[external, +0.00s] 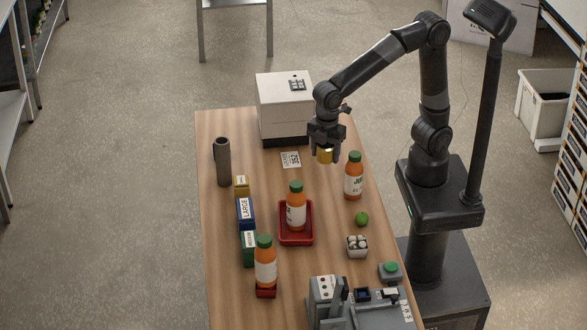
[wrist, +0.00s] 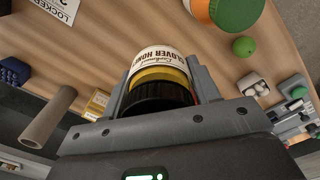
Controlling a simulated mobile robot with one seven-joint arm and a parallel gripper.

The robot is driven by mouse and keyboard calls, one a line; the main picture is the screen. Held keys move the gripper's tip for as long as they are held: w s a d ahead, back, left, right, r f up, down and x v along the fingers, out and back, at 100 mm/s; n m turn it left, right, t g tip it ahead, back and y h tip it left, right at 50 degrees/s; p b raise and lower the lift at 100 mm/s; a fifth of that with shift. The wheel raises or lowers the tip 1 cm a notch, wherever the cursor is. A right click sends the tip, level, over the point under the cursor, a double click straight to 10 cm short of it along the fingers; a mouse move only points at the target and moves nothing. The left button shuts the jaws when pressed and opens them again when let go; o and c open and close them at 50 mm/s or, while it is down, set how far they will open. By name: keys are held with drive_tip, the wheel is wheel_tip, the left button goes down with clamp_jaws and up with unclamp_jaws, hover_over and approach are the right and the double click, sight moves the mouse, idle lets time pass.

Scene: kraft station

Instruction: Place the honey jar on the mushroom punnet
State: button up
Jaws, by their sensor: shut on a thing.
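My gripper (external: 326,148) is shut on the honey jar (external: 325,156) and holds it above the table toward its far end. In the wrist view the jar (wrist: 157,65) sits between the fingers, with a white "Clover Honey" label, golden honey and a black lid toward the gripper. The mushroom punnet (external: 357,251) is a small pale tray of white mushrooms on the near right part of the table, well apart from the jar. It also shows at the right in the wrist view (wrist: 257,93).
A green lime (external: 361,219) lies just behind the punnet. A juice bottle (external: 353,180) stands near the right edge. Another stands in a red tray (external: 295,240). A third bottle (external: 265,265) is at the near left. A white boxy machine (external: 284,100) stands at the far end.

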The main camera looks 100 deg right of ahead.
drive_tip(key=s+a+r+n, duration=0.15)
drive_tip(key=a+n, duration=0.35)
drive_tip(key=a, duration=1.1)
hover_over(358, 242)
drive_tip(key=f, duration=0.6)
drive_tip(key=shift+w+d+f, duration=0.15)
drive_tip(key=shift+d+f, duration=0.15)
drive_tip(key=shift+f, duration=0.1)
drive_tip(key=shift+a+f, duration=0.3)
drive_tip(key=shift+f, duration=1.85)
drive_tip(key=shift+f, duration=0.1)
drive_tip(key=o, duration=1.2)
wheel_tip(358, 242, up, 12)
drive_tip(key=shift+r, duration=0.1)
